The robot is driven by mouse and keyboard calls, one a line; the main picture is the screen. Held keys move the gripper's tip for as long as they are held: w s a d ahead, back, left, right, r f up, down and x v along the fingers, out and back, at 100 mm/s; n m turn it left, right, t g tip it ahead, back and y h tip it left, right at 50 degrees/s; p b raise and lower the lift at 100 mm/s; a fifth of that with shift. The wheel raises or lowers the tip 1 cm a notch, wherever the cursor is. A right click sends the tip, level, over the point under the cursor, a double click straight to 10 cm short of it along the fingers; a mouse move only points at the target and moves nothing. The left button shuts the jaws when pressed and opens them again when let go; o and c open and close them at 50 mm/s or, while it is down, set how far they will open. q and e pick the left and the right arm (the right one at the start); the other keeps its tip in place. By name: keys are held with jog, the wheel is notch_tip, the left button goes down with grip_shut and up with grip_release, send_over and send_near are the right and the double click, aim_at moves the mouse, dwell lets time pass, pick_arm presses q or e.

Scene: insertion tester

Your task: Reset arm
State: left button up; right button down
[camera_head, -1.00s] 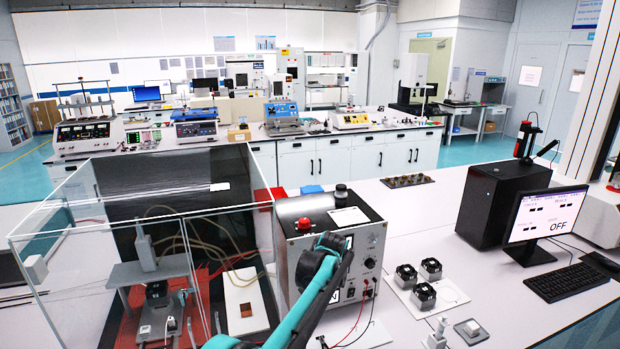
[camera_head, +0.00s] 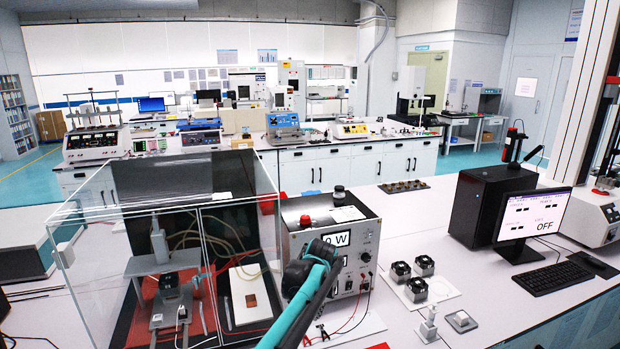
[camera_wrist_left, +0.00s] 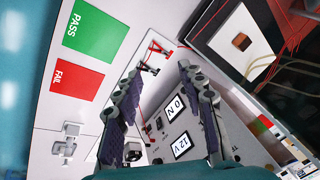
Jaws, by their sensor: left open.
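My left gripper (camera_wrist_left: 165,115) shows in the left wrist view, its two dark ridged fingers spread apart with nothing between them. It is above the bench, with the metal test box's lit displays (camera_wrist_left: 181,145) seen beyond the fingers. In the head view my teal and black left arm comes up from the bottom centre, in front of the box (camera_head: 350,290); the left fingers are not seen there. The box has a red button on top and a lit window reading W. My right gripper is in neither view.
A clear enclosure (camera_head: 215,215) stands left of the box, with a white plate (camera_head: 250,295) inside. Black-topped blocks (camera_head: 416,290), a monitor (camera_head: 535,218) and keyboard (camera_head: 542,283) are at right. Green PASS (camera_wrist_left: 88,32) and red FAIL (camera_wrist_left: 77,78) patches lie near the gripper.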

pick_arm(q)
jog(key=s+a+r+n+t+h+b, duration=0.1)
jog(key=s+a+r, duration=0.2)
jog(key=s+a, duration=0.45)
jog(key=s+a+r+n+t+b, duration=0.1)
jog(key=s+a+r, duration=0.3)
jog(key=s, duration=0.7)
jog(key=s+a+f+n+t, duration=0.1)
jog(key=s+f, duration=0.3)
jog(key=s, duration=0.4)
jog(key=s+a+f+n+t+b, duration=0.1)
jog(key=s+a+f, duration=0.3)
jog(key=s, duration=0.5)
jog(key=shift+s+a+f+n+h+b, duration=0.15)
jog(key=shift+a+f+n+h+b, duration=0.2)
jog(key=shift+f+n, duration=0.15)
